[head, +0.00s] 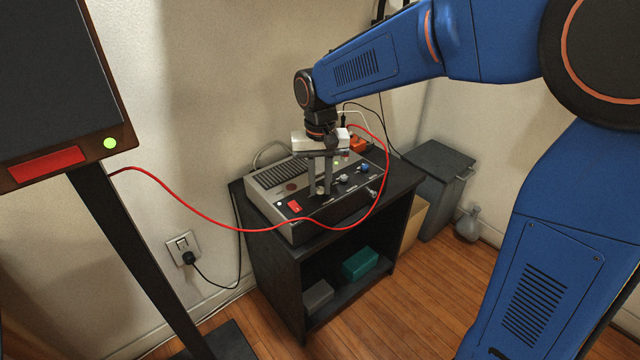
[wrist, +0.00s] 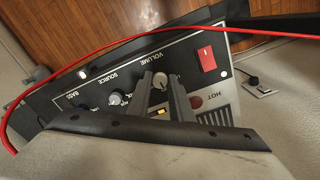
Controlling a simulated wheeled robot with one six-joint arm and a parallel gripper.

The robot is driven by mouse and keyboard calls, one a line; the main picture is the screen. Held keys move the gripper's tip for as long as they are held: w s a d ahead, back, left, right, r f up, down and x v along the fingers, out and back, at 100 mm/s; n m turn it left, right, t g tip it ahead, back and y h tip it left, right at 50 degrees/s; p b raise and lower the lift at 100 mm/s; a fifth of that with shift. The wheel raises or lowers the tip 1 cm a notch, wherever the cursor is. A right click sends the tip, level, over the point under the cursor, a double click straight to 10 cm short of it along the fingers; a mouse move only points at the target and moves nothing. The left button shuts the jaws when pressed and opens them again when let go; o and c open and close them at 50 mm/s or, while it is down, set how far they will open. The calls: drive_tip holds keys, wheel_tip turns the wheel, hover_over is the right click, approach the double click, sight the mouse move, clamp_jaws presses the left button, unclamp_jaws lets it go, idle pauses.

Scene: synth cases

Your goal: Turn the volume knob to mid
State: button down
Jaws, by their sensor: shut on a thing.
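A grey console (head: 285,182) with a dark control panel stands on a black cabinet. In the wrist view the panel is upside down, and a small grey knob (wrist: 160,79) sits by the printed word VOLUME. My gripper (head: 319,192) points down over the panel. In the wrist view the fingers of my gripper (wrist: 161,85) are on either side of the volume knob, shut on it. In the head view the fingers largely hide this knob. I cannot tell where its pointer stands.
Two more knobs (head: 342,179) stand right of my gripper, and a red switch (head: 295,206) is to its left. A red cable (head: 262,229) hangs across the console's front. The black cabinet (head: 268,262) holds boxes. A monitor (head: 55,70) stands at left.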

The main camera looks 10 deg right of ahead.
sight(320, 189)
drive_tip(key=shift+m, duration=0.5)
drive_tip(key=c, duration=1.6)
unclamp_jaws()
drive_tip(key=shift+r, duration=0.1)
wheel_tip(320, 189, up, 17)
drive_tip(key=shift+r, duration=0.15)
